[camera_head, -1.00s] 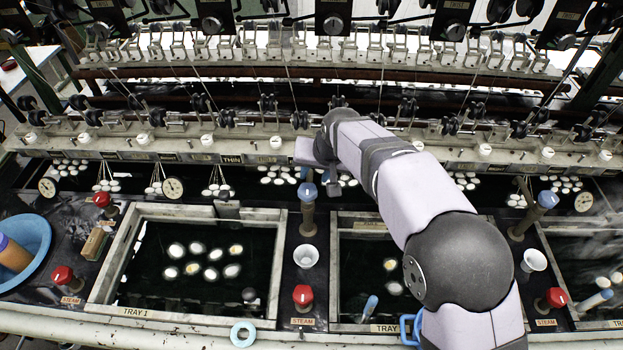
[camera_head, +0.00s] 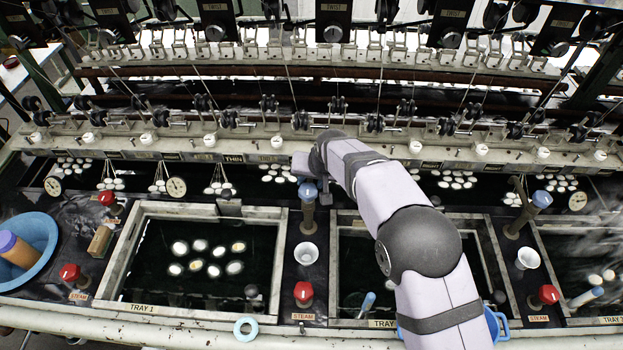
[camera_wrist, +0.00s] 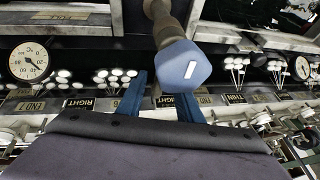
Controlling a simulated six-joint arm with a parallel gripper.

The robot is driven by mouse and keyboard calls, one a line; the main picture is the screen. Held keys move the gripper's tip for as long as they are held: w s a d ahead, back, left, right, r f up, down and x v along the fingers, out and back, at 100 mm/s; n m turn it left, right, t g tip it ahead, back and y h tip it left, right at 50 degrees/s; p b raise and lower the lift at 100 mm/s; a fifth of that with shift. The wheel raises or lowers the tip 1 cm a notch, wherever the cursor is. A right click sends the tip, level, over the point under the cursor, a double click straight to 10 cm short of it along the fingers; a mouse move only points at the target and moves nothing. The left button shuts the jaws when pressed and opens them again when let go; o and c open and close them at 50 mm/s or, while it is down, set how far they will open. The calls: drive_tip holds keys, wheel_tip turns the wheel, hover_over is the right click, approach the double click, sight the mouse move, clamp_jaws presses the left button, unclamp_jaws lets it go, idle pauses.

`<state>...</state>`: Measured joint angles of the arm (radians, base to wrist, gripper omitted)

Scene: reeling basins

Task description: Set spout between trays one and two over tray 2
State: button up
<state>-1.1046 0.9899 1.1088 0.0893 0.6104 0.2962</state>
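The spout between trays one and two is a brown pipe with a blue six-sided cap (camera_head: 308,192). It stands on the dark divider, its pipe pointing towards the front between the trays. Tray 1 (camera_head: 122,250) is on the left; tray 2 (camera_head: 495,262) is on the right, partly hidden by my arm. My gripper (camera_head: 304,168) is just behind the spout cap. In the wrist view my gripper (camera_wrist: 161,92) shows two blue fingers apart, with the cap (camera_wrist: 183,66) close by their tips, seemingly not between them. Contact cannot be told.
A white funnel cup (camera_head: 306,254) and a red steam knob (camera_head: 303,292) stand on the divider in front of the spout. White cocoons float in tray 1. A rail with thread guides runs behind. Another blue-capped spout (camera_head: 541,199) stands at right.

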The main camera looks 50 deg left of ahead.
clamp_jaws()
drive_tip(key=d+m+t+h+b, duration=0.2)
drive_tip(key=d+m+h+b, duration=0.4)
drive_tip(key=m, duration=1.2)
drive_tip(key=shift+s+d+t+b, duration=0.45)
drive_tip(key=shift+d+b, duration=1)
drive_tip(key=shift+b, duration=0.4)
